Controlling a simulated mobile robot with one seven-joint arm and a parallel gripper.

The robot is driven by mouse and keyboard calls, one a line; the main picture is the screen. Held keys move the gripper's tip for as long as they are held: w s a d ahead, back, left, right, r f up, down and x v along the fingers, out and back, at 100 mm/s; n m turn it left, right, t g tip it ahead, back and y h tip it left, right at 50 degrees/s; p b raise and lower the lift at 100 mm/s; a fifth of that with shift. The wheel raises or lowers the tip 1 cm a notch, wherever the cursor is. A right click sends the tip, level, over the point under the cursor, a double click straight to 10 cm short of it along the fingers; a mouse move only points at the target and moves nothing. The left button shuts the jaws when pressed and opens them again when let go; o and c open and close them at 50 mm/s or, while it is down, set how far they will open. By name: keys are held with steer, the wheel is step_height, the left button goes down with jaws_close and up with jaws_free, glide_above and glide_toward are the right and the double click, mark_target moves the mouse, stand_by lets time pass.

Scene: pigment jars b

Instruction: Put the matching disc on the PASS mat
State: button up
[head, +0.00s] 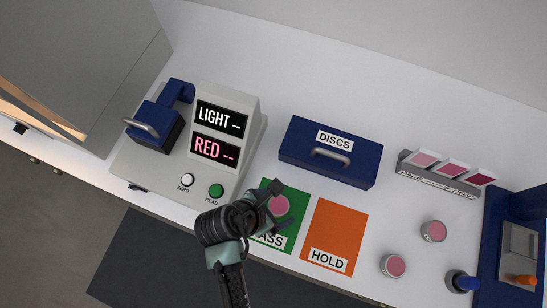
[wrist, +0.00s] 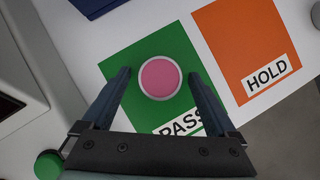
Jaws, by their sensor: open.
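A pink disc with a pale rim (wrist: 160,77) lies on the green PASS mat (wrist: 118,68). The disc also shows in the head view (head: 279,206), partly behind my gripper (head: 270,198). In the wrist view my gripper (wrist: 159,88) is open, with one finger on each side of the disc and visible gaps between the fingers and its rim. I cannot tell how high the fingers are above the mat. The PASS mat also shows in the head view (head: 296,197), its label partly covered by my arm.
The orange HOLD mat (head: 335,228) is bare. A grey meter (head: 224,96) reads LIGHT and RED with dashes. A blue DISCS box (head: 360,172) is closed. Two pink jars, one nearer (head: 393,265) and one farther (head: 433,231), stand right. A sample rack (head: 440,184) holds pink shades.

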steer(key=shift+r, duration=0.1)
steer(key=v, duration=1.2)
steer(key=w+a+r+m+t+y, duration=0.15)
steer(key=w+r+m+t, duration=0.4)
steer(key=w+r, duration=0.65)
steer(key=w+r+m+t+y, duration=0.2)
steer(key=w+r+m+t, duration=0.4)
steer(key=w+r, duration=0.55)
step_height(320, 180, up, 18)
steer(key=d+m+t+y, duration=0.1)
steer(key=d+m+t, duration=0.1)
steer(key=m+t, duration=0.3)
steer(key=s+d+r+m+t, duration=0.2)
steer(key=s+r+m+t, duration=0.1)
steer(key=r, duration=0.6)
steer(key=s+d+r+m+t+b, duration=0.1)
steer(key=s+r+m+t, duration=0.3)
steer(key=r, duration=0.6)
steer(key=shift+s+d+m, duration=0.65)
steer(key=shift+s+m, duration=0.4)
steer(key=shift+s, duration=0.25)
steer(key=shift+r, duration=0.1)
